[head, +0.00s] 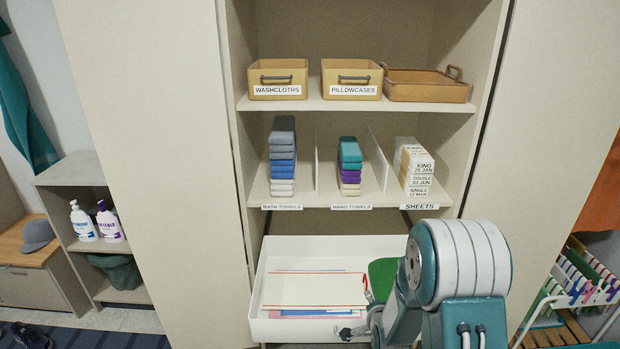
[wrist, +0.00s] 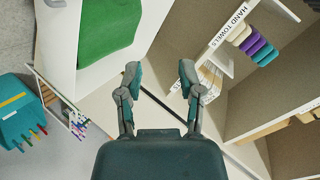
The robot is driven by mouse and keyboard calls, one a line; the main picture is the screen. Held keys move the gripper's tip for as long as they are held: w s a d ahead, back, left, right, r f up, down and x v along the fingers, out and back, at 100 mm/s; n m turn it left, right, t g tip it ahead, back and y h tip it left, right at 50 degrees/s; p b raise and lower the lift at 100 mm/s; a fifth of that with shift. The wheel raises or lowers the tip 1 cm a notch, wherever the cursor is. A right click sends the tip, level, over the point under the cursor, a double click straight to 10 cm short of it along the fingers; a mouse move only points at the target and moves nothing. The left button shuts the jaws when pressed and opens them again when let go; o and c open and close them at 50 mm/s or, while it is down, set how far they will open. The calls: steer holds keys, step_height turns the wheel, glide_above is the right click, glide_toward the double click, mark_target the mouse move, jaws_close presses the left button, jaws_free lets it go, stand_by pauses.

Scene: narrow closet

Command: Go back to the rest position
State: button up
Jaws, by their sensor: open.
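My gripper (wrist: 160,78) is open in the wrist view, with its two fingers spread and nothing between them. In the head view my arm rises at the lower right and hides part of the open white drawer (head: 262,290). The drawer holds flat pale sheets (head: 315,289) and a green item (head: 381,272), partly hidden by my arm. The green item (wrist: 108,30) also shows at the upper left of the wrist view, inside the white drawer, apart from my fingers.
Above the drawer, a shelf (head: 350,198) holds stacks of bath towels (head: 282,160), hand towels (head: 350,168) and sheet boxes (head: 416,170). Labelled bins (head: 277,78) stand higher up. Closet panels (head: 150,150) flank the shelves. A white rack (head: 575,290) stands at the right.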

steer(key=s+r+n+g, duration=0.25)
steer(key=s+r, duration=0.25)
steer(key=r, duration=0.4)
steer(key=s+r+n+g, duration=0.1)
steer(key=s+r+n, duration=0.4)
steer(key=r, duration=0.5)
steer(key=s+r+n+g, duration=0.1)
steer(key=s+r+n, duration=0.1)
steer(key=s, duration=0.9)
steer(key=s+a+r+n+g, duration=0.1)
steer(key=s+r, duration=0.4)
steer(key=s, duration=0.6)
steer(key=shift+a+r+n+g, duration=0.15)
steer(key=shift+r+n+g, duration=0.1)
steer(key=shift+n+g, duration=0.45)
